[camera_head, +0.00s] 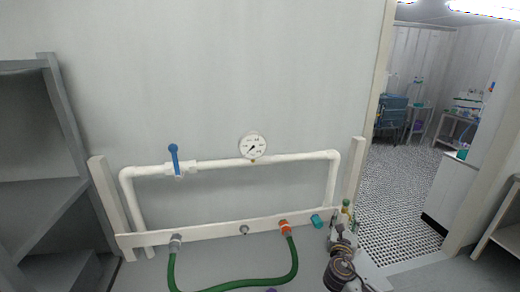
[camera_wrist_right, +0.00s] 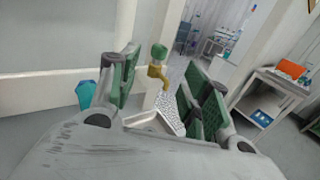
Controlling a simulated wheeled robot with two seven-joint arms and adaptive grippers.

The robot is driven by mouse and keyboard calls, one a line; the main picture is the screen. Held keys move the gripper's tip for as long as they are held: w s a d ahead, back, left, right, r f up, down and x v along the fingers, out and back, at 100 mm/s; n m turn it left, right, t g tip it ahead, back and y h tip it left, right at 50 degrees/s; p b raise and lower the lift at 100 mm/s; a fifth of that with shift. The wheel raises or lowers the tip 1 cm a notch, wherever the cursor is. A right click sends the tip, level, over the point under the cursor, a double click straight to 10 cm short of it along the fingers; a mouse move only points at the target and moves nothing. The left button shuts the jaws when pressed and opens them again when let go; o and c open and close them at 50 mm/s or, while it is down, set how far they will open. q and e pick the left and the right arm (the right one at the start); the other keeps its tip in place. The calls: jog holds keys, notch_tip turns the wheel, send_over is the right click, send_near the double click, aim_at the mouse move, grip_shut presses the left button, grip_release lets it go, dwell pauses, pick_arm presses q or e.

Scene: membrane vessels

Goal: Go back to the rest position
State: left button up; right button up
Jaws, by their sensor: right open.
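My right gripper (camera_head: 345,216) is at the lower right of the head view, close to the right end of the white pipe frame (camera_head: 210,232). In the right wrist view my right gripper (camera_wrist_right: 168,72) has its two green-padded fingers spread apart. A brass tap with a green top (camera_wrist_right: 158,62) shows between the fingers; I cannot tell its distance, and no finger clearly touches it. A teal cylinder (camera_head: 318,220) sits just left of the gripper, and it also shows outside the left finger in the wrist view (camera_wrist_right: 86,94). My left gripper is not in view.
The pipe frame carries a blue-handled valve (camera_head: 174,158), a round gauge (camera_head: 252,146) and a green hose (camera_head: 290,268) looped below. Grey shelves (camera_head: 40,200) stand at left. A doorway at right opens onto patterned floor (camera_head: 400,190). A table with an orange box (camera_wrist_right: 291,69) stands beyond.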

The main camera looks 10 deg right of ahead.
jog(key=s+a+f+m+g+y, duration=0.3)
jog(key=s+a+f+m+g, duration=0.15)
jog(key=s+m, duration=0.5)
jog(key=s+a+f+m+g+y, duration=0.3)
jog(key=s+a+f+m, duration=0.2)
jog(key=s+m, duration=0.5)
jog(key=s+a+f+m+g+y, duration=0.3)
jog(key=s+a+f+m+g, duration=0.15)
jog(key=s+m, duration=0.55)
jog(key=s+f+n+g, duration=0.1)
jog(key=s+f+n, duration=0.15)
jog(key=f, duration=3.05)
jog(key=s+d+f, duration=0.2)
jog(key=s+f, duration=0.8)
jog(key=s, duration=0.1)
jog(key=s+d+f+g, duration=0.1)
jog(key=s+f, duration=0.9)
jog(key=s, duration=0.2)
jog(key=shift+s+d+f, duration=0.15)
jog(key=shift+d, duration=0.25)
